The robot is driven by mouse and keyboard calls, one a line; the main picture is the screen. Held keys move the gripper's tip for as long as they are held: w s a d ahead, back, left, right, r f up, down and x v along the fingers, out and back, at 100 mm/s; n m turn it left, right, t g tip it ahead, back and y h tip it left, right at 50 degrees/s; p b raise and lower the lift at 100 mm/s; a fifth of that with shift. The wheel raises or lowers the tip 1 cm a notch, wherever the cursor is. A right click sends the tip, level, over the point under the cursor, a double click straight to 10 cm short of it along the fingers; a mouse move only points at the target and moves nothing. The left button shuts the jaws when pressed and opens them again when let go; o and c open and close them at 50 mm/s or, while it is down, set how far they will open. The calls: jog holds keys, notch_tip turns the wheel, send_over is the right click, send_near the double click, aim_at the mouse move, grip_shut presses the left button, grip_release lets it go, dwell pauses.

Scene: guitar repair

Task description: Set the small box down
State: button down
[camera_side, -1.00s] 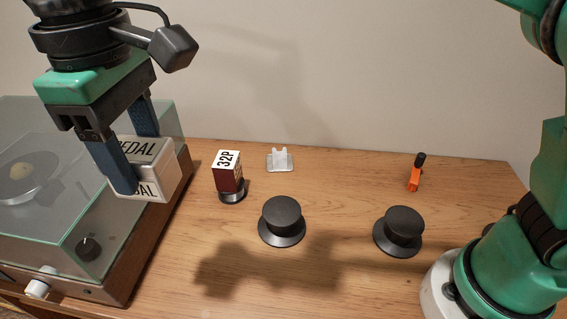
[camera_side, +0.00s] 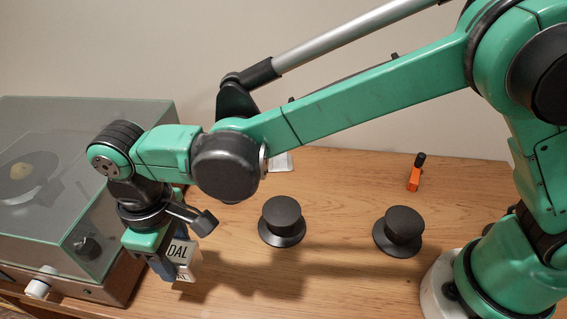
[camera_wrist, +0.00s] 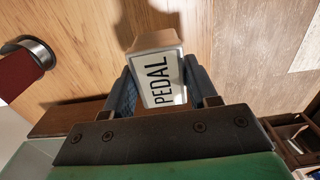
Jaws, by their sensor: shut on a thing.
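The small box is white with a "PEDAL" label and a tan end. It shows in the side view (camera_side: 181,254) and in the wrist view (camera_wrist: 158,75). My gripper (camera_side: 170,266) is shut on it, with a blue finger on each side in the wrist view (camera_wrist: 160,88). The box is low over the wooden table (camera_side: 330,285), just right of the record player. I cannot tell whether its bottom touches the wood. Fingers and wrist partly cover it in the side view.
The record player (camera_side: 75,262) with a clear lid stands at left. Two black knobs (camera_side: 282,218) (camera_side: 402,228) and an orange tool (camera_side: 415,175) are on the table. A dark red block (camera_wrist: 18,74) on a round base shows in the wrist view. The front middle is free.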

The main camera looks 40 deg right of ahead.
aim_at(176, 255)
jog(key=shift+f, duration=2)
jog(key=shift+f, duration=0.1)
jog(key=shift+c, duration=1.2)
grip_release()
